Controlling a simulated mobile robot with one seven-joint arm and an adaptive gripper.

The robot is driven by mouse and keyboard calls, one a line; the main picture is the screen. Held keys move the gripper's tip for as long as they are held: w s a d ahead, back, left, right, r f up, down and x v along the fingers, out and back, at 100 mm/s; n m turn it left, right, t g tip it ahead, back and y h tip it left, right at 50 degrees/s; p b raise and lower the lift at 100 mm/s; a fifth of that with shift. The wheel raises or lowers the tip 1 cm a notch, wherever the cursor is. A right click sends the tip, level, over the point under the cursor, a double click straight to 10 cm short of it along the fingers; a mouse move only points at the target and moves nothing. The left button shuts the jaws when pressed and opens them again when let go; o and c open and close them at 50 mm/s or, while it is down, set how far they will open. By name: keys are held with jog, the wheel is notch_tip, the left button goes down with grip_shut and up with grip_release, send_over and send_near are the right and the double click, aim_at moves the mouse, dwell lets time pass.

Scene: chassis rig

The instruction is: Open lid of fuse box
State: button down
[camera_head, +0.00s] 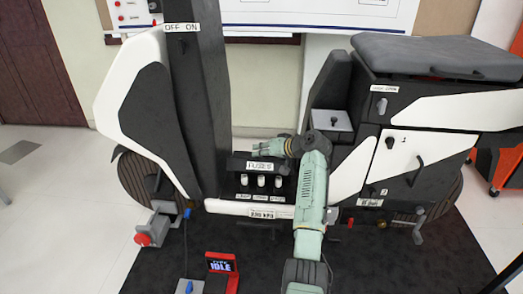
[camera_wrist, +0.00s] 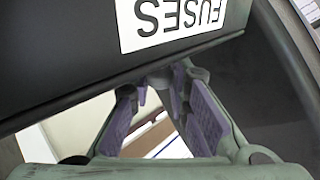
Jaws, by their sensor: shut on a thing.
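The fuse box lid (camera_head: 237,165) is dark with a white FUSES label. It is raised, and white fuses (camera_head: 261,181) show in the dark fuse box (camera_head: 232,188) below it. My gripper (camera_head: 258,150) is at the lid's upper edge, reaching in from the right. In the wrist view the lid (camera_wrist: 70,75) fills the upper left, its label upside down. My gripper (camera_wrist: 162,80) has its purple-padded fingers at the lid's edge and is shut on it. The exact contact at the fingertips is partly hidden behind the lid.
A tall dark column (camera_head: 200,100) with an OFF/ON label stands close left of the fuse box. A grey-topped box (camera_head: 332,120) and a white-and-black cabinet (camera_head: 405,155) stand to the right. A small IDLE display (camera_head: 221,264) is on the dark mat in front.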

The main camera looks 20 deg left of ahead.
jog(key=c, duration=1.6)
grip_release()
jog(key=shift+o, duration=0.2)
jog(key=v, duration=0.3)
jog(key=shift+d, duration=0.1)
jog(key=s+d, duration=0.3)
jog(key=d, duration=0.8)
jog(key=shift+s+d, duration=0.15)
jog(key=shift+s, duration=0.1)
jog(key=shift+o, duration=0.2)
